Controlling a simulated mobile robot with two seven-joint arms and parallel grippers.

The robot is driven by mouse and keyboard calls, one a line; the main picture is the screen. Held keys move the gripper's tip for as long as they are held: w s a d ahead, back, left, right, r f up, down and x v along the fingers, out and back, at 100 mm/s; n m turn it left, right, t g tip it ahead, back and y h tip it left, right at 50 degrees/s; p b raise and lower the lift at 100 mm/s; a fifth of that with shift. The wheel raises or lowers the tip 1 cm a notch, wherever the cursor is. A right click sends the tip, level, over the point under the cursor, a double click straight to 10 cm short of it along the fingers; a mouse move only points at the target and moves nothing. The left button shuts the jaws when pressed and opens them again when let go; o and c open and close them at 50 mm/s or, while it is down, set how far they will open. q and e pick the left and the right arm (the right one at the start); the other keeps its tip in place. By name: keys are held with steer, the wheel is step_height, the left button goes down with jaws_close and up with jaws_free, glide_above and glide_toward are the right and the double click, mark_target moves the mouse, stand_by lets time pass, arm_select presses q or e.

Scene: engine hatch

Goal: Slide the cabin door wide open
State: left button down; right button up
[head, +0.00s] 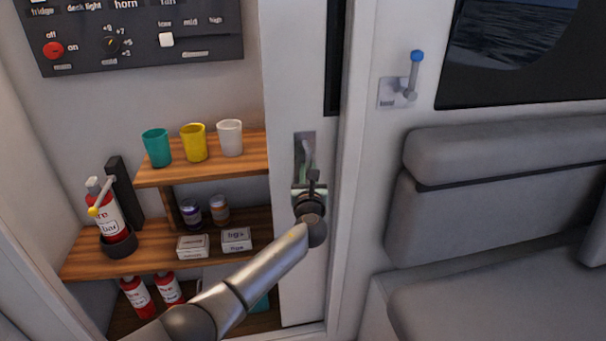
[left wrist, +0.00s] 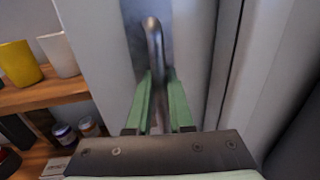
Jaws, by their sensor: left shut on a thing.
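The cabin door (head: 290,70) is a pale sliding panel, standing beside the door frame at the right of the shelves. Its metal handle (head: 308,150) sits on a dark recessed plate; the handle also shows in the left wrist view (left wrist: 153,45). My left gripper (head: 309,186) reaches up to the handle from below. In the left wrist view its green fingers (left wrist: 158,100) are closed around the lower part of the handle. The gripper's body hides part of the handle in the head view. My right gripper is in neither view.
Wooden shelves (head: 261,145) at the left hold cups, jars, boxes and a fire extinguisher (head: 107,215). A switch panel (head: 140,35) hangs above. A blue-tipped lever (head: 412,72) and a grey seat (head: 480,230) are right of the frame.

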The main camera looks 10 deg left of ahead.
arm_select(q)
steer(key=shift+w+d+r, duration=0.1)
steer(key=shift+w+d, duration=0.15)
steer(key=shift+d, duration=0.25)
steer(key=c, duration=0.8)
jaws_free()
steer(key=shift+s, duration=0.1)
steer(key=p+v, duration=0.2)
steer(key=v, duration=1)
steer(key=shift+s, duration=0.2)
